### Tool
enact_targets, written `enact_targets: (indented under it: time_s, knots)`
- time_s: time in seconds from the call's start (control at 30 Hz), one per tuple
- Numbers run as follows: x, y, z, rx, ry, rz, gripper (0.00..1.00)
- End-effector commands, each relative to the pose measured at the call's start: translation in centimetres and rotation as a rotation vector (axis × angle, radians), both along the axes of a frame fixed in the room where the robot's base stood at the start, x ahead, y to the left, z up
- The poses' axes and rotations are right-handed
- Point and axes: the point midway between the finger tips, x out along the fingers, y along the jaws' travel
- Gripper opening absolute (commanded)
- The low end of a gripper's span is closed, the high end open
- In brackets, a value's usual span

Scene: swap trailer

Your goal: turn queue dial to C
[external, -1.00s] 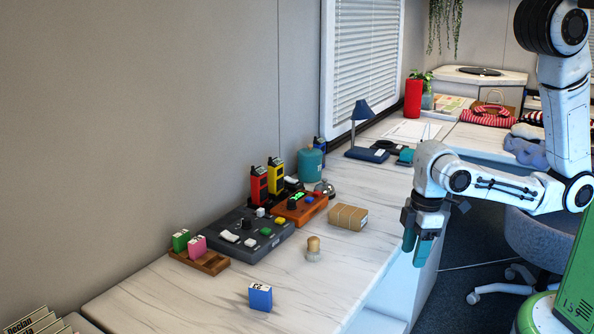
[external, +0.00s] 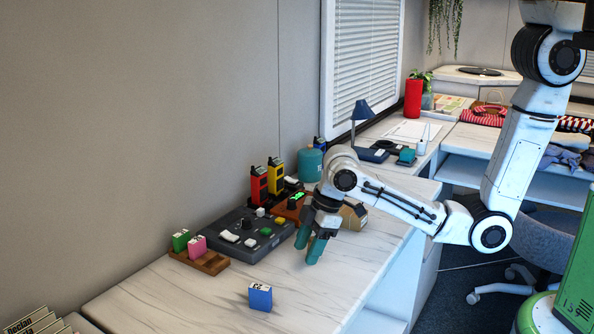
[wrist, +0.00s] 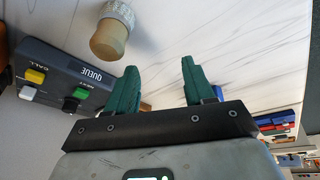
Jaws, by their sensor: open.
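The dark grey queue console (external: 226,246) lies on the counter by the wall, with a black dial (external: 246,223) among white, green and yellow buttons. Its QUEUE label (wrist: 91,73) shows upside down in the wrist view, beside a green NEXT button (wrist: 76,98) and a yellow CALL button (wrist: 36,76). The dial is not visible in the wrist view, and its setting is too small to read. My gripper (external: 310,250) is open and empty, with teal fingers pointing down just right of the console. The fingers (wrist: 155,85) show apart in the wrist view.
A wooden stamp (wrist: 109,38) stands near my fingers. An orange device (external: 281,213) and a brown parcel (external: 351,216) are partly behind my gripper. Red (external: 259,186) and yellow (external: 275,176) handsets stand behind. A blue block (external: 260,296) sits on the clear front counter.

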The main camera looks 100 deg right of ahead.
Motion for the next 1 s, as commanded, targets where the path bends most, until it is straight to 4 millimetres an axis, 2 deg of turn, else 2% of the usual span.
enact_targets:
  time_s: [0.03, 0.2, 0.4, 0.5, 0.6, 0.73, 0.87, 1.0]
  knots:
    - [1.8, -1.8, 0.4, 0.002, -0.014, 0.01, 0.53]
    - [5.7, -7.6, 3.0, 0.042, -0.017, 0.074, 0.53]
    - [7.7, -14.8, 7.2, 0.082, -0.023, 0.152, 0.53]
    - [7.8, -17.3, 8.8, 0.094, -0.026, 0.18, 0.53]
    - [7.7, -18.8, 9.9, 0.099, -0.028, 0.199, 0.53]
    - [7.8, -19.3, 10.0, 0.103, -0.028, 0.21, 0.53]
    - [8.3, -19.0, 8.7, 0.104, -0.027, 0.21, 0.53]
    - [9.1, -18.6, 6.3, 0.105, -0.026, 0.209, 0.53]
